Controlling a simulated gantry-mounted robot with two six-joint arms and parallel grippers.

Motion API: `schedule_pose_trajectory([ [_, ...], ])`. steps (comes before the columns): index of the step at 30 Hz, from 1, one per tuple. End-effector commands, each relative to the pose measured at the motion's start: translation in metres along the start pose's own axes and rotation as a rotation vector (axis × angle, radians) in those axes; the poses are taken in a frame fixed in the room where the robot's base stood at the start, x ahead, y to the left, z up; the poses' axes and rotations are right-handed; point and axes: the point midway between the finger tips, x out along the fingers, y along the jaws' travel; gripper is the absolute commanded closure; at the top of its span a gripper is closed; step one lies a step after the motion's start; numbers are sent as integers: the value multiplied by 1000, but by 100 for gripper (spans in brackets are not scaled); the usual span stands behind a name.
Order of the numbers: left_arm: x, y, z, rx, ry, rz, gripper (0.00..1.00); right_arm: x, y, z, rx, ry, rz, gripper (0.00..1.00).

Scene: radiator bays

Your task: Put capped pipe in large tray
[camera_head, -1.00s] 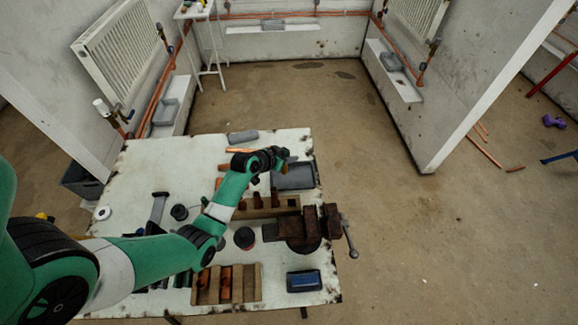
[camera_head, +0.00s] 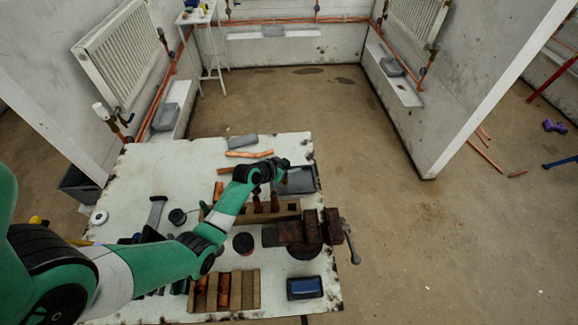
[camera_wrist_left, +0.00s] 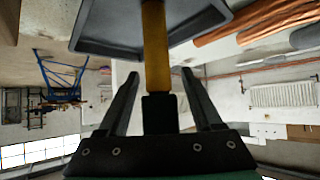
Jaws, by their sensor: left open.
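The large grey tray (camera_head: 304,182) lies at the table's right side, near the far edge. My left gripper (camera_head: 284,164) is over the tray's far left part. In the left wrist view my left gripper (camera_wrist_left: 160,95) is open. A yellow-brown pipe (camera_wrist_left: 156,50) with a black end lies between its fingers, with a gap to each; it looks like the capped pipe, but I cannot see its far end. The grey tray (camera_wrist_left: 95,47) shows behind it. In the head view the pipe is too small to tell from the gripper.
A small grey tray (camera_head: 242,142) and copper pipes (camera_head: 250,154) lie at the table's far edge. A wooden rack (camera_head: 258,211), a vise (camera_head: 308,230), a slotted wooden block (camera_head: 252,288) and a blue box (camera_head: 304,287) stand nearer.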

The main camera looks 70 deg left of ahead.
Motion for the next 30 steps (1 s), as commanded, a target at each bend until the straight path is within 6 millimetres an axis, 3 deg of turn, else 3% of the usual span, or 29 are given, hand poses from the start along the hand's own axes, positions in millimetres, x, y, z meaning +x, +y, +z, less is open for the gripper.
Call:
schedule_pose_trajectory([
  [5, -6, 0, -4, 0, 0, 0, 33, 5, 0, -4, 0, 0, 0, 45],
  [8, -22, 0, -5, 0, 0, -1, 33, 11, 0, -10, 0, 0, 0, 45],
  [19, -109, 0, -8, -2, -2, -1, 33, 47, 0, -43, 0, 0, 0, 45],
  [24, -122, 0, -4, -1, -1, 0, 33, 52, 0, -48, 0, 0, 0, 45],
  [30, -122, 0, -2, 0, 0, 0, 33, 51, 0, -47, 0, 0, 0, 45],
])
